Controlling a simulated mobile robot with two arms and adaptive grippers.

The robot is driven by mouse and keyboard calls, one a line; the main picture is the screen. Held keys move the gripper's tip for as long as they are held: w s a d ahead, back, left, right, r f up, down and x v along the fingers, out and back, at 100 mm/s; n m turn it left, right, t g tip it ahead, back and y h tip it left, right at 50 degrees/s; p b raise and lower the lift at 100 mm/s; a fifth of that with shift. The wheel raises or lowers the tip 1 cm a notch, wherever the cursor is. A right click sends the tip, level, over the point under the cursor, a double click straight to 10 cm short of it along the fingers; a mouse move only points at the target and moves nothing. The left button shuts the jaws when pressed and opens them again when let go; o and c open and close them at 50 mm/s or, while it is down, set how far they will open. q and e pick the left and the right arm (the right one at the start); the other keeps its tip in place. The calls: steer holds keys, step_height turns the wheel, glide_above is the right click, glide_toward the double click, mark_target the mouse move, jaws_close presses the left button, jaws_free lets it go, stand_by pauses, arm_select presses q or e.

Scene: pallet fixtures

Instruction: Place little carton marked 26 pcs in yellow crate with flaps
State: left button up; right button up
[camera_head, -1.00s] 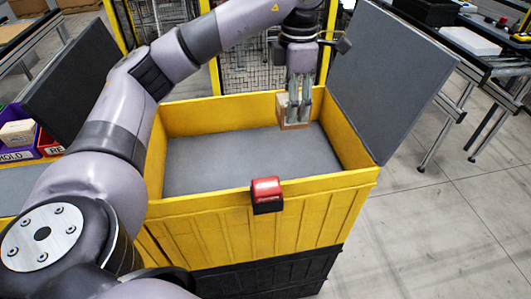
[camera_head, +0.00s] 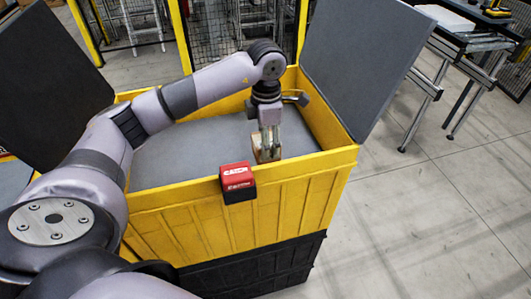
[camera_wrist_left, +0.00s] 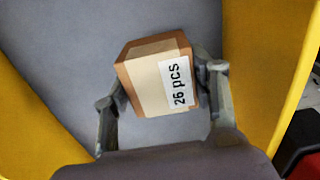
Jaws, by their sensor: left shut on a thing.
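The little carton (camera_wrist_left: 147,82) is brown with a white label reading "26 pcs" in the left wrist view. My left gripper (camera_wrist_left: 160,95) is shut on it, one finger on each side. In the head view, my left gripper (camera_head: 268,150) points down inside the yellow crate (camera_head: 230,220) and the carton (camera_head: 258,154) shows partly between its fingers, low in the crate near the front wall. I cannot tell whether the carton touches the grey crate floor. My right gripper is not in view.
Dark grey flaps stand open at the left (camera_head: 50,85) and right (camera_head: 360,65) of the crate. A red and black box (camera_head: 237,183) sits on the crate's front face. The grey crate floor (camera_head: 185,150) is clear. A metal-legged table (camera_head: 455,45) stands at the upper right.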

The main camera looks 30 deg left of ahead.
arm_select(q)
steer(key=shift+f, duration=0.9)
step_height(320, 180, down, 4)
steer(key=shift+f+p, duration=0.1)
steer(key=shift+p, duration=0.55)
steer(key=shift+f, duration=0.1)
steer(key=shift+f+b, duration=0.2)
steer(key=shift+b, duration=0.1)
steer(key=o, duration=1.3)
steer(key=shift+c, duration=0.2)
steer(key=shift+r, duration=0.1)
